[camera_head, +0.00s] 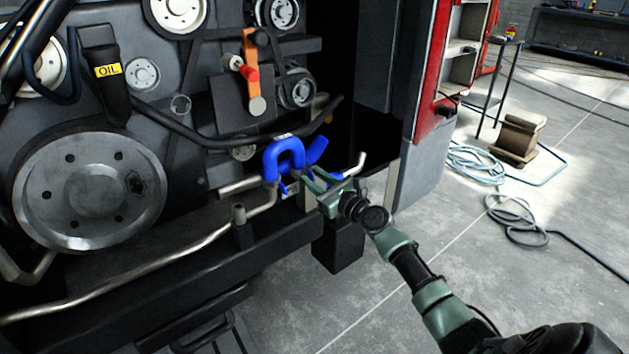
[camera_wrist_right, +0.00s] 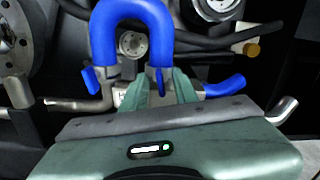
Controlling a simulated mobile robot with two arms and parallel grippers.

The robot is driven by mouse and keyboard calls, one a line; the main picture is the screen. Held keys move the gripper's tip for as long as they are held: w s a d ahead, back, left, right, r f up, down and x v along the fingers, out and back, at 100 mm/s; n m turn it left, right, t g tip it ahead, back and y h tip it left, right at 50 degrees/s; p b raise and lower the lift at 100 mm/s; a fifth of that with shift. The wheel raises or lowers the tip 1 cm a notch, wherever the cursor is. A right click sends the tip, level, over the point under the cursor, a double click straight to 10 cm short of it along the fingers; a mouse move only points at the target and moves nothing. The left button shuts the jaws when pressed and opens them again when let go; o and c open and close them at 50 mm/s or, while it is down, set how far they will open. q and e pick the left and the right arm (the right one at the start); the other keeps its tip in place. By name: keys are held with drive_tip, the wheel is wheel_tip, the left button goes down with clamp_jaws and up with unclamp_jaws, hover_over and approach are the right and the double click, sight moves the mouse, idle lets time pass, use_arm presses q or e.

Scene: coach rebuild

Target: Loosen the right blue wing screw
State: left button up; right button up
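A thick blue U-shaped hose (camera_head: 284,152) sits at the lower right of the engine; its arch fills the upper left of the wrist view (camera_wrist_right: 133,14). The left blue wing screw (camera_wrist_right: 91,80) is below the hose's left end, free of my gripper. The right blue wing screw (camera_wrist_right: 160,82) shows as a narrow blue piece below the hose's right end. My right gripper (camera_wrist_right: 163,84) has a finger on each side of it, with gaps seeming to show, so the fingers look open around it. In the head view my right gripper (camera_head: 305,181) hides this screw. My left gripper is not in view.
A short blue hose end (camera_wrist_right: 225,86) and a bent metal pipe (camera_wrist_right: 283,110) are close right of my gripper. A metal pipe (camera_head: 150,262) runs along the engine's front. The red cabinet (camera_head: 432,70) stands right. Open floor (camera_head: 390,310) lies around my right arm.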

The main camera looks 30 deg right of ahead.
clamp_jaws()
